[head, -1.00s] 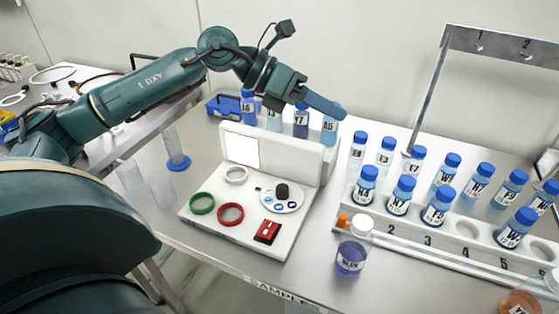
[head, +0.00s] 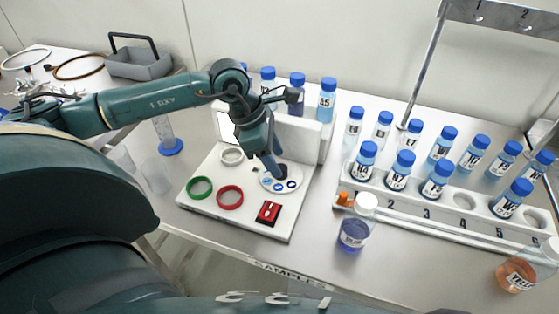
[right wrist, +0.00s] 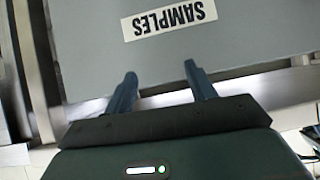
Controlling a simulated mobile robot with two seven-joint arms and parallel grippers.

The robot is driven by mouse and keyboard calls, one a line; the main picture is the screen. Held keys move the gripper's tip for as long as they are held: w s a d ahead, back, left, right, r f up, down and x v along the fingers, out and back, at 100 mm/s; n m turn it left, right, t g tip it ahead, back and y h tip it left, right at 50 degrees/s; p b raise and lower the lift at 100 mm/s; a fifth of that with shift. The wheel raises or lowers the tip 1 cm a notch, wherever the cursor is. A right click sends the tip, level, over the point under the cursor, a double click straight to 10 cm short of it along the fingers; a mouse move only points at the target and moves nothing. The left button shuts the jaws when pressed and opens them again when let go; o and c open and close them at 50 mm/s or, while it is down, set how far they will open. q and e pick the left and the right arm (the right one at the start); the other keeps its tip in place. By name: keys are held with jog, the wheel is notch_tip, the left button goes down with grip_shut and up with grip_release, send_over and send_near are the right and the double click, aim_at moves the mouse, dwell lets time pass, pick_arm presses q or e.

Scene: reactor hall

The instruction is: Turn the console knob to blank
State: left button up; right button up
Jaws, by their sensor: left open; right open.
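The white console (head: 248,222) stands on the bench in the head view, with a green ring (head: 200,187), a red ring (head: 230,196), a white ring (head: 232,156) and a red switch (head: 268,212) on its top. The black knob (head: 282,170) sits on a round white dial (head: 267,184) with small blue marks. My left gripper (head: 277,172) is open, pointing down at the knob; its fingers partly cover the knob, and I cannot tell whether they touch it. My right gripper (right wrist: 161,85) is open and empty in the right wrist view, at the bench's front edge by the SAMPLES label (right wrist: 170,18).
A white rack (head: 420,217) with several blue-capped bottles stands right of the console. More bottles (head: 327,98) stand behind the console. A cylinder with a blue base (head: 171,146) is to its left.

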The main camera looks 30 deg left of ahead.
aim_at(281, 167)
pick_arm(q)
jog(key=shift+x, duration=1.5)
pick_arm(e)
jog(key=shift+s+a+f, duration=0.1)
jog(key=shift+f, duration=0.05)
pick_arm(q)
jog(key=c, duration=1)
pick_arm(e)
jog(key=shift+s+f, duration=0.15)
jog(key=shift+s, duration=0.1)
pick_arm(q)
jog(key=shift+o, duration=0.2)
pick_arm(e)
jog(key=shift+f, duration=0.15)
